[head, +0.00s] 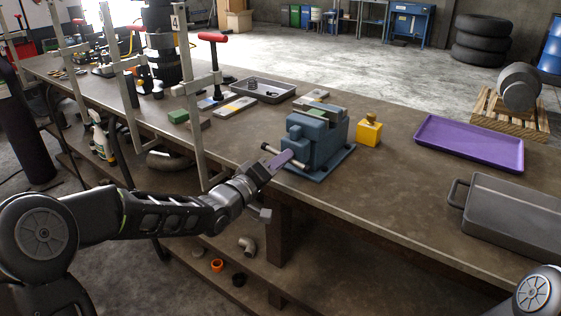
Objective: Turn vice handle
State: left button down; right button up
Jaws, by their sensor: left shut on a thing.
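A blue bench vice (314,141) stands on its base near the front edge of the brown workbench (390,190). Its pale handle bar (297,163) crosses the front of the vice at a slant, with a knob at its upper left end. My left gripper (285,158) reaches in from the left at the front of the vice. The exact contact is small and partly hidden by the fingers. Only a round joint of my right arm shows at the bottom right corner; its gripper is out of view.
A yellow block-shaped part (368,130) stands just right of the vice. A purple tray (470,145) and a grey tray with a handle (515,217) lie further right. Upright clamps (192,95) line the bench's front edge at left. The bench between vice and trays is clear.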

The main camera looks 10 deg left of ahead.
pick_arm(q)
jog(key=shift+f, duration=0.1)
jog(key=m+b, duration=0.2)
jog(key=shift+f+b, duration=0.15)
jog(key=shift+b, duration=0.25)
jog(key=m+b, duration=0.3)
jog(key=shift+m, duration=0.4)
jog(key=m+b, duration=0.8)
jog(key=m, duration=0.3)
jog(key=m+b, duration=0.2)
jog(key=m, duration=0.1)
jog(key=shift+m+b, duration=0.45)
jog(key=shift+m, duration=1.05)
